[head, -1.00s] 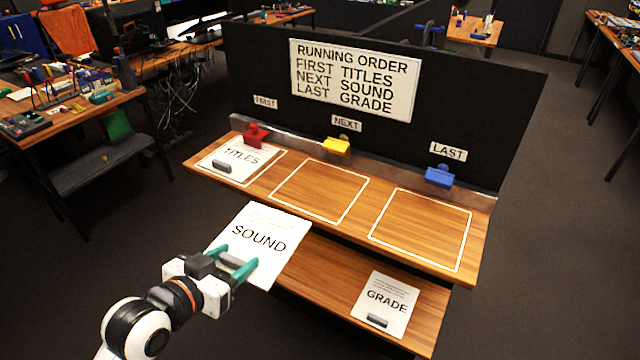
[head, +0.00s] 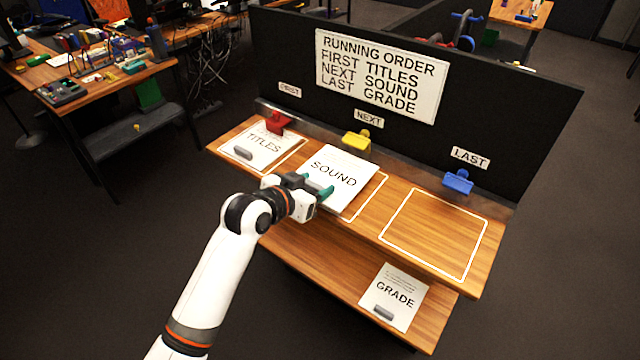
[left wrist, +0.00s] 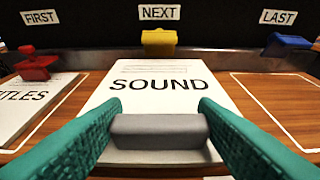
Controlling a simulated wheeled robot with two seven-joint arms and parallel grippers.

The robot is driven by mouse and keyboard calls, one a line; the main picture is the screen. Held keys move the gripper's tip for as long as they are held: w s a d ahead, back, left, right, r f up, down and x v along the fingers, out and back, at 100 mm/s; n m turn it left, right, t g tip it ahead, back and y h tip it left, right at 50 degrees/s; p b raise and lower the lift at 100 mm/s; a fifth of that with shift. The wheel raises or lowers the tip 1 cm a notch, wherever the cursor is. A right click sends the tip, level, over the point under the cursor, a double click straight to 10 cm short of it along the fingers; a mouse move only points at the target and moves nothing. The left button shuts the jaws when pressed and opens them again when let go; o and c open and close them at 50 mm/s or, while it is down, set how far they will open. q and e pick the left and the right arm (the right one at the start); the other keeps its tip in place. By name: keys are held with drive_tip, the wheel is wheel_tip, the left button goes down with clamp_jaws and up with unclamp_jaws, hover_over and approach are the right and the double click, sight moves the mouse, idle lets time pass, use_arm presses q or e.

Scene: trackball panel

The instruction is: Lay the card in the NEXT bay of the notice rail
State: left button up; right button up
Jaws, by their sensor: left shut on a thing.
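The SOUND card (head: 338,172) is white with a grey grip block at its near edge. My left gripper (head: 318,190) is shut on that block, which also shows between the teal fingers in the left wrist view (left wrist: 158,132). The card is over the NEXT bay (head: 372,196), a white outline on the upper shelf, set a little left so the outline's right strip shows. I cannot tell whether it touches the wood. The yellow clip (head: 357,141) is at the card's far edge, under the NEXT label (head: 369,118). My right gripper is not in view.
The TITLES card (head: 262,146) lies in the left bay by the red clip (head: 278,122). The LAST bay (head: 437,232) is empty below the blue clip (head: 458,182). The GRADE card (head: 394,296) lies on the lower shelf. A dark panel carries the running order sign (head: 381,76).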

sight(333, 172)
use_arm(q)
drive_tip(key=shift+w+d, duration=0.65)
drive_tip(key=shift+w, duration=0.3)
drive_tip(key=shift+w+d+f, duration=0.1)
drive_tip(key=shift+f, duration=0.05)
wheel_tip(333, 172, down, 2)
drive_tip(key=shift+f+p, duration=0.1)
drive_tip(key=shift+p, duration=0.5)
drive_tip(key=shift+f, duration=0.5)
drive_tip(key=shift+f, duration=0.1)
drive_tip(key=o, duration=1)
